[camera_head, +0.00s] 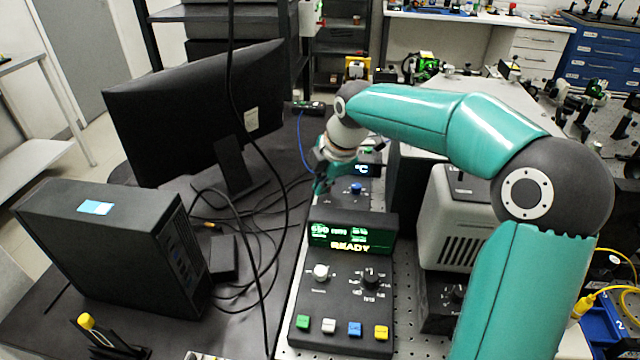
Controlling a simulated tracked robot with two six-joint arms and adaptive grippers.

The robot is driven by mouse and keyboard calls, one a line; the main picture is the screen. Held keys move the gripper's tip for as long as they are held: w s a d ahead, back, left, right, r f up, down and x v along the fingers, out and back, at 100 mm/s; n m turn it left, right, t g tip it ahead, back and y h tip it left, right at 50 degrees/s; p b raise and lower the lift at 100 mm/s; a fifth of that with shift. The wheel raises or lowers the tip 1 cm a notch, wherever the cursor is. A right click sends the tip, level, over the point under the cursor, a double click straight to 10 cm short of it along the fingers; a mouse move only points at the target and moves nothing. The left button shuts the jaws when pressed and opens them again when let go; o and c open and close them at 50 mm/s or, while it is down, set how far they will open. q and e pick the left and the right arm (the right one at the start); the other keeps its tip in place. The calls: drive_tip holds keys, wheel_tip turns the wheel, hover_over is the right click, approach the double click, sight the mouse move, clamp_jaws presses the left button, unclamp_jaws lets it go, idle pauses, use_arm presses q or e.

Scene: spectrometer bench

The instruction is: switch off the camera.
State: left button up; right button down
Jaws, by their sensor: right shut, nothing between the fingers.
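A black control unit (345,197) with a "°C" display and a blue knob (355,188) stands in the middle; I cannot tell for certain that it is the camera's controller. My right gripper (321,184) is shut and empty, pointing down at this unit's left side, close to it. I cannot tell whether it touches. The fingertips are small and partly hidden by the wrist. Nearer is a black control box (334,287) with a green display reading "READY", two knobs and coloured buttons. The camera itself is not clearly identifiable. My left gripper is not in view.
A black monitor (190,105) and a computer tower (105,245) stand on the left desk with loose cables (265,250). A grey vented box (455,215) sits right of the control units, partly behind my right arm. Optics (565,95) stand at the back right.

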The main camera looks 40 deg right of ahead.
drive_tip(key=shift+r+p, duration=0.15)
drive_tip(key=shift+p, duration=0.4)
drive_tip(key=g+y+p, duration=0.1)
drive_tip(key=p, duration=0.3)
drive_tip(key=w+d+r+g+y+p, duration=0.1)
drive_tip(key=p, duration=0.3)
drive_tip(key=shift+m+y, duration=0.3)
drive_tip(key=shift+w+d+g+y+p, duration=0.1)
drive_tip(key=shift+d+g+y+p, duration=0.15)
drive_tip(key=shift+g+y+p, duration=0.15)
drive_tip(key=shift+w+d+f, duration=0.25)
drive_tip(key=shift+w+d, duration=0.1)
drive_tip(key=shift+w, duration=0.05)
drive_tip(key=shift+w+d, duration=0.15)
drive_tip(key=shift+d, duration=0.1)
drive_tip(key=shift+r+p, duration=0.15)
drive_tip(key=shift+p, duration=0.15)
drive_tip(key=shift+r+p, duration=0.5)
drive_tip(key=shift+r, duration=0.2)
